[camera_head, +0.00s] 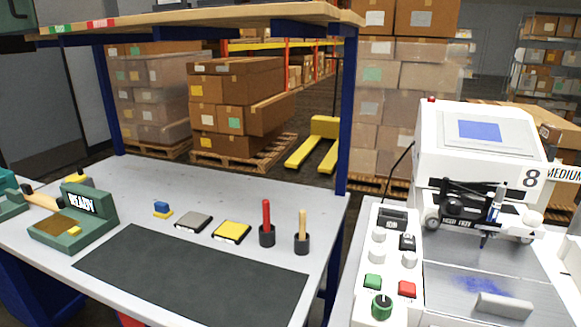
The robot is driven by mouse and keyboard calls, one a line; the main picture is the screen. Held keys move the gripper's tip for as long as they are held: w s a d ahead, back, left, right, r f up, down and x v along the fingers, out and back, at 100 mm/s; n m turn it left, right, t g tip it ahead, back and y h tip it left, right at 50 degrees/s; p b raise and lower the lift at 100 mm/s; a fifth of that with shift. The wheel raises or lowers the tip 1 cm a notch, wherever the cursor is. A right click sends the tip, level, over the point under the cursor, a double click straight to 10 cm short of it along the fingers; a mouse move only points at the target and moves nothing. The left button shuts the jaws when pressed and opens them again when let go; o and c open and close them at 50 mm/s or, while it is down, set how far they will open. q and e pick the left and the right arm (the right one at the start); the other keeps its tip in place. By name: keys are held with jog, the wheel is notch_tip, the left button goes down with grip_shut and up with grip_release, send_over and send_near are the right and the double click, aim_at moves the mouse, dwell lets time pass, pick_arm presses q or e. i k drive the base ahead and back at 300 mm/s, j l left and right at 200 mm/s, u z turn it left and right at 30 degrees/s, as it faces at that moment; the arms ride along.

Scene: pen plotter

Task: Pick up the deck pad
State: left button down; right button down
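No object is labelled as the deck pad, and I cannot tell for certain which one it is. A light grey rounded block (503,306) lies on the silver deck (460,290) of the white plotter at the right, near a blue smudge (482,284). On the table, a flat grey pad with a dark base (193,222) lies beside a yellow pad with a dark base (231,231). A small blue block on a yellow base (162,209) is to their left. Neither of my grippers is in view.
A dark mat (195,275) covers the table's front. Red (266,225) and tan (303,232) sticks stand in black holders. A green "READY" device (75,215) is left. The plotter's pen carriage (470,210) overhangs its deck; a button panel (385,265) is beside it.

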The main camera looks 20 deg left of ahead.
aim_at(162, 212)
jog(key=u, duration=1.4)
